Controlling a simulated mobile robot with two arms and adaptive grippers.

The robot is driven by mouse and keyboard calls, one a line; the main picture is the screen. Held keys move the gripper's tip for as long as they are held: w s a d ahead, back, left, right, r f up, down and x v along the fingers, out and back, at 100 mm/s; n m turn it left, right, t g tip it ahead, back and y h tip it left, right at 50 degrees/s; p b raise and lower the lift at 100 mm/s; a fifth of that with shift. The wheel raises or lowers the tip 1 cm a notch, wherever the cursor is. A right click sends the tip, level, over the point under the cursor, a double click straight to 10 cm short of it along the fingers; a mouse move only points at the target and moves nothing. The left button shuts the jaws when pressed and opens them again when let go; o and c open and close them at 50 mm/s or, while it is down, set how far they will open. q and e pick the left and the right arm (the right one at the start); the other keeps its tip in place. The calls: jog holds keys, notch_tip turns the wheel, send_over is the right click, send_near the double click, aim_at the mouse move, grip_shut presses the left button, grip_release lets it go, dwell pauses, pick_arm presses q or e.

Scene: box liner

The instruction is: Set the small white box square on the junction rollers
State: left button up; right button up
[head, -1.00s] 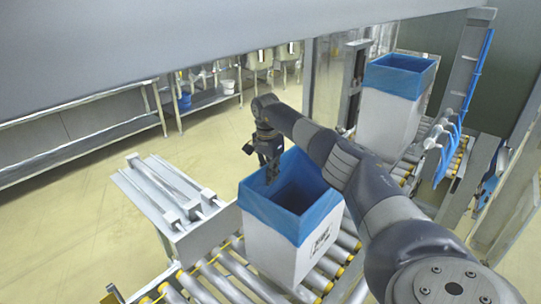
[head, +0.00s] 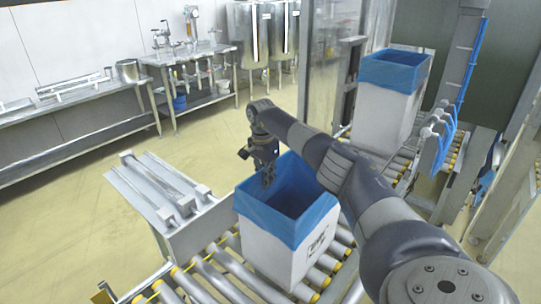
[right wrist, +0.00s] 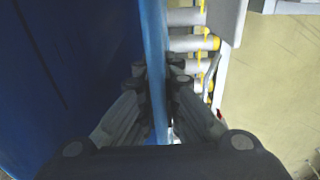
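A white box (head: 268,252) with a blue liner folded over its rim stands upright on the rollers (head: 222,282) in the head view. Dark print shows low on its right face. My right gripper (head: 268,180) reaches down at the far left rim. In the right wrist view, the gripper (right wrist: 157,75) has one finger on each side of the blue-covered wall (right wrist: 155,30), close against it; it looks shut on the wall. The box's underside and its exact squareness on the rollers are hard to tell. My left gripper is not in view.
A second white box (head: 382,115) with a blue liner stands on rollers at the back right. A metal side table with rods (head: 165,195) adjoins the rollers at left. Metal work tables (head: 80,122) line the wall. The yellowish floor (head: 75,235) at left is clear.

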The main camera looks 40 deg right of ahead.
jog(key=shift+o, duration=1.4)
notch_tip(320, 180, up, 12)
jog(key=w+p, duration=0.1)
jog(key=p, duration=0.9)
jog(key=shift+w+a, duration=0.3)
jog(key=shift+a, duration=0.05)
jog(key=shift+w+f, duration=0.1)
